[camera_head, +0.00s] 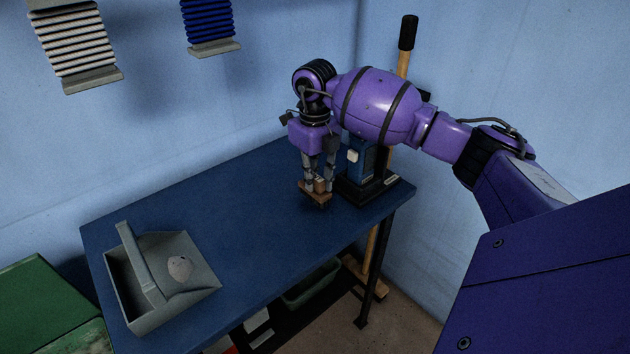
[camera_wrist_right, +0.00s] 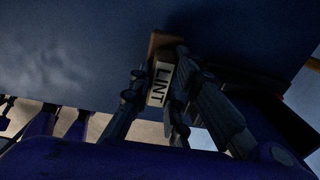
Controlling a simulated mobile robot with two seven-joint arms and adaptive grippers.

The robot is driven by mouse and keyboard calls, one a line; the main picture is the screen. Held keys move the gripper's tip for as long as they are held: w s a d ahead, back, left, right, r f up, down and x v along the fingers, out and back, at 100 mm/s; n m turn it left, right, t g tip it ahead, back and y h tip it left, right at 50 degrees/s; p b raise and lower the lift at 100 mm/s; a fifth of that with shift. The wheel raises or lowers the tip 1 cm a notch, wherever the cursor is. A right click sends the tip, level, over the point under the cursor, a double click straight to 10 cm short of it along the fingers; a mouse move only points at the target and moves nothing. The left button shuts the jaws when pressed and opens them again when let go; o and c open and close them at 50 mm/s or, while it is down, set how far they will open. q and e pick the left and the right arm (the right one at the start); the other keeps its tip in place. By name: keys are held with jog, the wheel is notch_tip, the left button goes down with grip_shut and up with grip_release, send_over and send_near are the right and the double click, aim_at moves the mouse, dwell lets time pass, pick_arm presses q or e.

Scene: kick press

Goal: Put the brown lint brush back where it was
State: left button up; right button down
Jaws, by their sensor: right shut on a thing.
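The brown lint brush (camera_head: 318,187) is in my right gripper (camera_head: 319,180), over the back right part of the blue table (camera_head: 235,217). In the right wrist view the brush (camera_wrist_right: 160,78) shows a pale label reading LINT between the fingers of my right gripper (camera_wrist_right: 162,88). The fingers are shut on it. The brush is close to the table top; I cannot tell whether it touches. My left gripper is not in view.
A blue press on a black base (camera_head: 378,190) stands just right of my gripper. A grey dustpan (camera_head: 135,303) holding a pale lump (camera_head: 180,268) lies at the table's left. A green box (camera_head: 50,305) stands further left. The table's middle is clear.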

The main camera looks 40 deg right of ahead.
aim_at(315, 176)
jog(key=shift+f, duration=0.6)
jog(key=shift+f, duration=0.1)
jog(key=c, duration=1.6)
grip_release()
jog(key=shift+f, duration=0.1)
jog(key=shift+c, duration=0.2)
jog(key=shift+r, duration=0.3)
notch_tip(315, 176, up, 12)
jog(key=shift+f, duration=0.15)
